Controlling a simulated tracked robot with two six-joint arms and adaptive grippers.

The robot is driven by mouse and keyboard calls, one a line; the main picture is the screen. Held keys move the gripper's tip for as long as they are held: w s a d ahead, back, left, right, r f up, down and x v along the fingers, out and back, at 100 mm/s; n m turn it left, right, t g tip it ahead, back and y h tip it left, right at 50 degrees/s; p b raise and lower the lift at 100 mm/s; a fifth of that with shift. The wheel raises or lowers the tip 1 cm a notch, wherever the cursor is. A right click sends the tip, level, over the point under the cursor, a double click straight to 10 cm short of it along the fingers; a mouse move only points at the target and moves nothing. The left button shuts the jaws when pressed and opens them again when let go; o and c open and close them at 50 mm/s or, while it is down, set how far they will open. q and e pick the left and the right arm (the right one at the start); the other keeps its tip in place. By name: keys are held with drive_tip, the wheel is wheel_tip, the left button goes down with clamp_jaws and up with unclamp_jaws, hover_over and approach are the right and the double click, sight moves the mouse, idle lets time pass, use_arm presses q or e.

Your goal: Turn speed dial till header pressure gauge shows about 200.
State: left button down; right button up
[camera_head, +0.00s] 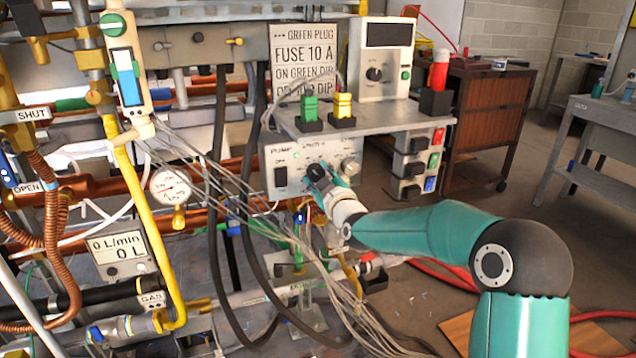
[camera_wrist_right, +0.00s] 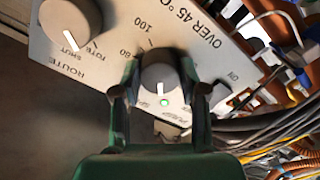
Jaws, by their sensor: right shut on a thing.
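A grey dial (camera_wrist_right: 158,74) sits on a pale control panel (camera_wrist_right: 120,20), with a scale marked 80 and 100 beside it. My right gripper (camera_wrist_right: 157,88) has a finger on each side of this dial and is shut on it. In the head view, my right gripper (camera_head: 318,176) reaches the front of the panel (camera_head: 286,150) and hides most of the dial. A round white gauge (camera_head: 170,186) with a red mark is left of the panel; its reading is too small to tell. My left gripper is not in view.
A larger route knob (camera_wrist_right: 70,25) is beside the dial, and a small green light (camera_wrist_right: 163,102) is lit below it. Loose grey cables (camera_head: 225,185) hang left of the panel. A shelf (camera_head: 375,117) with green and yellow plugs overhangs it.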

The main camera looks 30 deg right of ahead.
drive_tip(key=m+b, duration=0.3)
drive_tip(key=shift+a+f+m, duration=0.1)
drive_tip(key=shift+f+m, duration=0.2)
drive_tip(key=shift+f, duration=0.1)
drive_tip(key=m+b, duration=0.7)
drive_tip(key=m, duration=0.2)
drive_tip(key=shift+r+m+b, duration=0.1)
drive_tip(key=shift+m+b, duration=1)
drive_tip(key=shift+m, duration=0.9)
drive_tip(key=o, duration=1)
drive_tip(key=shift+o, duration=0.7)
drive_tip(key=shift+r, duration=0.15)
drive_tip(key=shift+s, duration=0.1)
